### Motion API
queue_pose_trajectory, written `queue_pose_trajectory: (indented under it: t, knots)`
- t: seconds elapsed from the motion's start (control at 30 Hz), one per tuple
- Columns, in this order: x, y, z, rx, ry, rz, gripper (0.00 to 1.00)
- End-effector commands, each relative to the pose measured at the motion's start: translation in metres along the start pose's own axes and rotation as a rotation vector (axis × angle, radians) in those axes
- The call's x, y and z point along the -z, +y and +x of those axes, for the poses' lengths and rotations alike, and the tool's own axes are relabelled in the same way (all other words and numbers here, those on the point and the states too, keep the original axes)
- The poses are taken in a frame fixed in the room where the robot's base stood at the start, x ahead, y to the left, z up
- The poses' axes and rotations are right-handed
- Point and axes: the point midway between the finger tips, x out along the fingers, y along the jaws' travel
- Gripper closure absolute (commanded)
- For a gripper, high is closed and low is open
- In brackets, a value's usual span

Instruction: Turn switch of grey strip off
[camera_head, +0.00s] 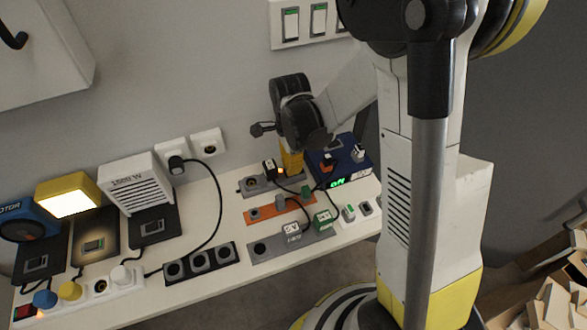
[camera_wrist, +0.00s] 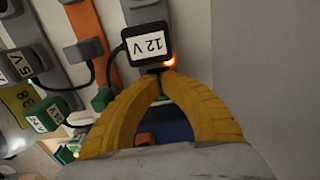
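A grey strip (camera_head: 249,186) lies near the wall on the white shelf, with an empty socket at its left end. A black adapter marked 12 V (camera_wrist: 147,44) is plugged into it; in the head view the adapter (camera_head: 269,169) stands just left of my gripper. An orange light (camera_wrist: 169,62) glows beside the adapter at my fingertips, probably at the switch, which is mostly hidden. My gripper (camera_wrist: 161,74) has its yellow fingertips together over that end of the strip; I see nothing clearly held. In the head view my gripper (camera_head: 291,163) points down. Contact cannot be told.
An orange strip (camera_head: 265,214) and another grey strip (camera_head: 264,250) with adapters lie nearer the front. A blue power unit (camera_head: 343,160) with a green display stands close right of my gripper. A black cable crosses the shelf, and the wall is close behind.

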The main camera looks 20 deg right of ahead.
Motion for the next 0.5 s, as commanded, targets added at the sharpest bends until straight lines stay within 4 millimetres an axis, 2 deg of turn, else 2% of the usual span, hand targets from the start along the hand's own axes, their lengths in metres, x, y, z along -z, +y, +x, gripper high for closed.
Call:
queue_pose_trajectory:
  t: [0.17,0.5]
  knots:
    - [0.000,0.000,-0.002,0.000,0.001,0.000,1.00]
    - [0.000,0.000,-0.031,0.000,0.000,0.000,1.00]
